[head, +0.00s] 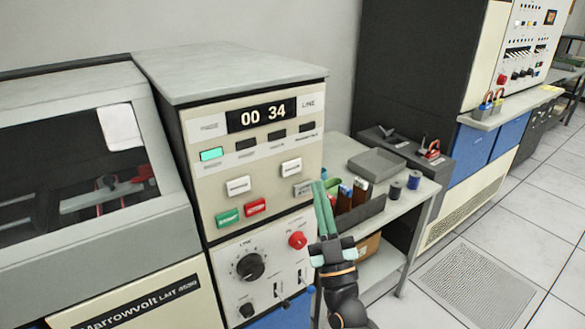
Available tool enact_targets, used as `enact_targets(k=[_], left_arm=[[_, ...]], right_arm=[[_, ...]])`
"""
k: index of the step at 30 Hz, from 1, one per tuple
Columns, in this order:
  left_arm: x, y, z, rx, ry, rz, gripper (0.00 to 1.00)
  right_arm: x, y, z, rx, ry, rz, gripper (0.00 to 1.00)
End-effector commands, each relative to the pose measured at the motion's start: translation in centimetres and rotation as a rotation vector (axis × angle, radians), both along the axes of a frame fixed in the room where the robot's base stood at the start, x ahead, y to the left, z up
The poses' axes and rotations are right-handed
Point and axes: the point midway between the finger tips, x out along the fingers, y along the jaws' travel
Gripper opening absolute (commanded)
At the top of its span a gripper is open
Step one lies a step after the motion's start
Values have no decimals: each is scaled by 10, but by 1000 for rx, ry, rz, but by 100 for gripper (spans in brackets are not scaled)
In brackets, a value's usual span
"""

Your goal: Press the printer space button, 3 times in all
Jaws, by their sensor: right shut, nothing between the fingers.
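The printer control panel (205,185) is cream, with a dark display (262,113) reading "00 34". Below the display are a white button (237,186) at left, another white button (291,167) at right, and a greyer button (303,189) under that one. A green button (228,218) and a red button (256,207) sit lower. The button labels are too small to read, so I cannot tell which is space. My right gripper (322,184) points up with its green fingers shut and empty, just right of the greyer button; contact is unclear. My left gripper is out of view.
A dial (250,266) and a red round knob (297,240) are on the lower panel. A lit green lamp (211,154) is above the buttons. Open tiled floor lies at right.

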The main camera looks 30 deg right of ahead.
Motion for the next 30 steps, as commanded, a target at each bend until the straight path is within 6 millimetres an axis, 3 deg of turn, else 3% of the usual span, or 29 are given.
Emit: enact_targets(k=[30], left_arm=[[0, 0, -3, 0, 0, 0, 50]], right_arm=[[-5, -4, 0, -49, -9, -8, 0]])
